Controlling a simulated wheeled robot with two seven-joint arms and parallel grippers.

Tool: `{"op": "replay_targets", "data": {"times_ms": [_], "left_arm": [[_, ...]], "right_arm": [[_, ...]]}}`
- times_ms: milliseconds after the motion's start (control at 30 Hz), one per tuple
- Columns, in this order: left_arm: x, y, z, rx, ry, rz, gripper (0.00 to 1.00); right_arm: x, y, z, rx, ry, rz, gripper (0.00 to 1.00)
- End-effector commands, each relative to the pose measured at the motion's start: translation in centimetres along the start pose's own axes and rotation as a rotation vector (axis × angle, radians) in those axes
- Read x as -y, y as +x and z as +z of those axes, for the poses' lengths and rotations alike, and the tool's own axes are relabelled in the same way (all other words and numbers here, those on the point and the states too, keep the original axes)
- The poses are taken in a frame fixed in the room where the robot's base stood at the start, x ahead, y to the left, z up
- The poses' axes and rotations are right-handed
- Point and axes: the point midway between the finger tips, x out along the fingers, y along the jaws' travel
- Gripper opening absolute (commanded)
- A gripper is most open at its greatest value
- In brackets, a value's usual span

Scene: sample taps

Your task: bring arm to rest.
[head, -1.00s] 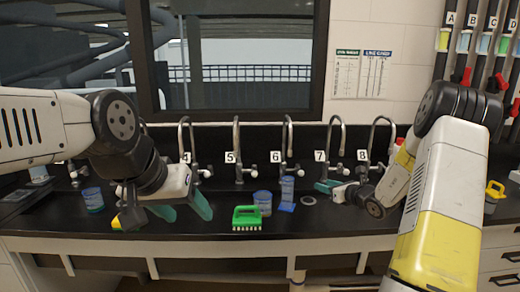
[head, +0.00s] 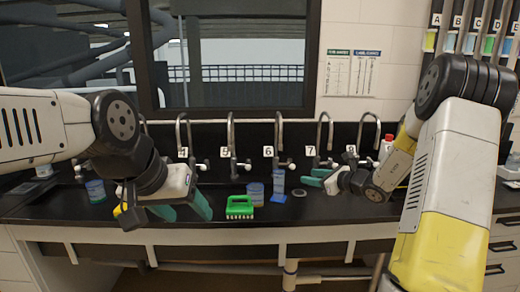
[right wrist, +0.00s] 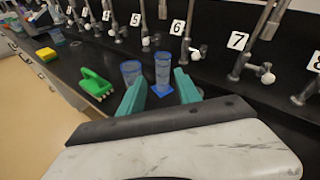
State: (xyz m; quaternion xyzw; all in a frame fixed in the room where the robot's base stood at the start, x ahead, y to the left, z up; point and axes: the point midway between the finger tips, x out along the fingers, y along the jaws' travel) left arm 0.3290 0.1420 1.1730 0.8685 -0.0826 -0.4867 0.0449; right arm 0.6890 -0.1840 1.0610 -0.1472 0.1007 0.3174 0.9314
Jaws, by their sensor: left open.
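My left gripper (head: 180,211) hangs open over the front of the black counter at the left in the head view, with nothing between its teal fingers. My right gripper (head: 314,177) is above the counter, right of a tall blue cylinder (head: 278,184). In the right wrist view my right gripper (right wrist: 160,77) has its fingers apart. The same cylinder (right wrist: 162,70) shows beyond and between the fingertips, and I see nothing held.
Numbered taps line the back of the black counter (head: 330,206). A green brush (head: 239,207), a blue-banded beaker (head: 255,193) and a small ring (head: 299,192) are on it. Another beaker (head: 96,191) stands at left. A yellow sponge (right wrist: 46,55) shows in the right wrist view.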

Motion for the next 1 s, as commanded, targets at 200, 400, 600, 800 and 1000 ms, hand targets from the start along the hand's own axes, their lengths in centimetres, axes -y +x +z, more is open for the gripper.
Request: {"op": "replay_targets", "data": {"times_ms": [200, 400, 600, 800, 1000], "left_arm": [[0.0, 0.0, 0.0, 0.0, 0.0, 0.0, 0.6], [0.0, 0.0, 0.0, 0.0, 0.0, 0.0, 0.6], [0.0, 0.0, 0.0, 0.0, 0.0, 0.0, 0.6], [0.0, 0.0, 0.0, 0.0, 0.0, 0.0, 0.6], [0.0, 0.0, 0.0, 0.0, 0.0, 0.0, 0.6]], "right_arm": [[-5.8, -1.9, 5.5, -0.002, -0.282, 0.168, 0.4], [-14.2, -6.8, 10.4, -0.018, -0.723, 0.396, 0.4], [-21.5, -14.6, 11.6, -0.07, -1.28, 0.627, 0.4], [-24.2, -22.3, 10.2, -0.163, -1.82, 0.79, 0.4], [-23.8, -27.4, 8.9, -0.272, -2.19, 0.869, 0.4]]}}
